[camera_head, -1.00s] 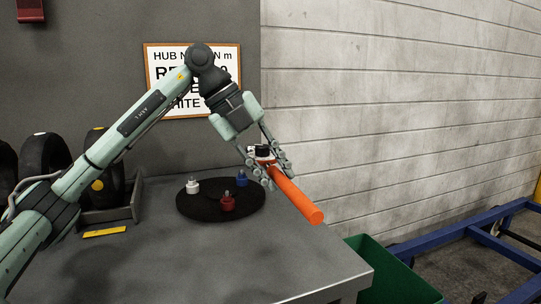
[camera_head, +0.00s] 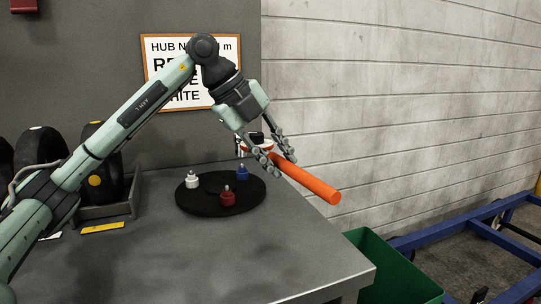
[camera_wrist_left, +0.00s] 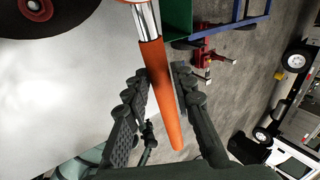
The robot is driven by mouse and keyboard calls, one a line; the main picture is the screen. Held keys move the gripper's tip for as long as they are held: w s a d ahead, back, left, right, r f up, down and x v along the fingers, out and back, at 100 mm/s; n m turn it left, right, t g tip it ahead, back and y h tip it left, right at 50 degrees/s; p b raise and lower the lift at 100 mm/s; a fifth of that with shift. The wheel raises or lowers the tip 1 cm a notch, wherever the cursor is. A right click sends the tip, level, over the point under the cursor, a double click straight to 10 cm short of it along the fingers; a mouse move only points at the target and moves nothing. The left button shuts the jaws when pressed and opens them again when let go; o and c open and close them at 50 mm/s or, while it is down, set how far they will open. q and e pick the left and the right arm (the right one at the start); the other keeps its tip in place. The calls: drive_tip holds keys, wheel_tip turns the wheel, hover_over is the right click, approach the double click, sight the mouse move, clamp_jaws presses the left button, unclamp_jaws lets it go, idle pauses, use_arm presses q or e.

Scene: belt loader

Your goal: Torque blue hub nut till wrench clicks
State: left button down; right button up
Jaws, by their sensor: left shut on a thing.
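My left gripper (camera_head: 272,150) is shut on the wrench and holds it above the back right of the bench. The wrench has an orange handle (camera_head: 308,182) pointing right and toward me, past the bench's right edge. Its dark and white head end shows behind my fingers. In the left wrist view the orange handle (camera_wrist_left: 163,92) lies between the fingers, with a chrome shaft (camera_wrist_left: 147,20) beyond. The blue hub nut (camera_head: 242,174) stands on a black round hub (camera_head: 208,206), left of and below the gripper. The red nut (camera_head: 228,196) and white nut (camera_head: 192,181) stand there too.
The grey bench (camera_head: 190,262) is clear in front of the hub. Black wheels stand in a rack (camera_head: 108,210) at left, behind a yellow strip (camera_head: 102,228). A green bin (camera_head: 385,265) and blue frame (camera_head: 470,228) are at right. A sign (camera_head: 170,75) hangs behind.

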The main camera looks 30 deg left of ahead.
use_arm(q)
drive_tip(key=w+d+f+n+t+y+p, duration=0.2)
drive_tip(key=w+d+n+y, duration=0.2)
drive_tip(key=w, duration=0.9)
drive_tip(key=shift+d+n, duration=0.15)
drive_tip(key=shift+n, duration=1.65)
use_arm(e)
drive_tip(key=s+f, duration=0.3)
drive_tip(key=f, duration=0.5)
drive_tip(key=shift+d+g, duration=0.3)
drive_tip(key=shift+d, duration=0.05)
use_arm(q)
drive_tip(key=shift+w, duration=0.1)
use_arm(e)
drive_tip(key=shift+s, duration=0.1)
drive_tip(key=shift+f, duration=0.2)
use_arm(q)
drive_tip(key=shift+f, duration=0.1)
use_arm(e)
drive_tip(key=shift+s+f, duration=0.15)
